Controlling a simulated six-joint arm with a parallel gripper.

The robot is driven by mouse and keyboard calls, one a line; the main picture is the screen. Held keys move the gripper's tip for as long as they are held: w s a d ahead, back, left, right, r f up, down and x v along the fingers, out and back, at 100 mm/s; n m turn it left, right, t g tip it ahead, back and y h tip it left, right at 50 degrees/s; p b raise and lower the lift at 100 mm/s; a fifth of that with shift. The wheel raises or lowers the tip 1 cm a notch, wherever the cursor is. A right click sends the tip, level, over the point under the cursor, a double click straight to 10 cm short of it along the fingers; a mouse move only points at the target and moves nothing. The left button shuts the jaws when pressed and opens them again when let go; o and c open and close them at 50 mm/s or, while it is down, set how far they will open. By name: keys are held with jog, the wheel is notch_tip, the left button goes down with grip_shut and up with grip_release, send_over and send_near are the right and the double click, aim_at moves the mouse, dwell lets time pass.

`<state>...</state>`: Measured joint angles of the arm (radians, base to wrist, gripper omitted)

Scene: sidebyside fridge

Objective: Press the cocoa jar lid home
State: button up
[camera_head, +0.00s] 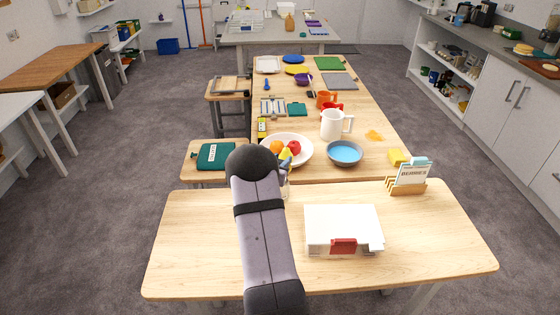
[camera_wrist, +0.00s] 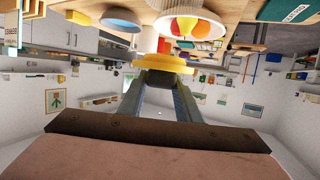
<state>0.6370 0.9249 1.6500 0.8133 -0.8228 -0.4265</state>
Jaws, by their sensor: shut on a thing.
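My gripper (camera_wrist: 160,79) shows in the wrist view, its fingers shut on a yellow round piece that looks like the lid (camera_wrist: 167,64). The wrist view is turned upside down, and the lid is seen edge-on at the fingertips. In the camera_head view my arm stands over the near table and hides most of the gripper. Only a small pale part shows beside the arm, just in front of the fruit bowl. I cannot make out the cocoa jar in either view, nor whether the lid touches it.
A white box with a red latch (camera_head: 343,223) sits on the near table, right of my arm. A card rack (camera_head: 406,187) stands at its back right. Beyond are the fruit bowl (camera_head: 302,158), blue bowl (camera_head: 345,153) and white pitcher (camera_head: 331,126). The table's left part is clear.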

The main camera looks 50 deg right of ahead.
jog(key=shift+f+b, duration=2.25)
jog(key=shift+f, duration=0.65)
jog(key=shift+f, duration=1.2)
jog(key=o, duration=1)
jog(key=b+v, duration=0.2)
jog(key=v, duration=0.5)
jog(key=shift+s+a, duration=0.1)
jog(key=shift+a, duration=0.05)
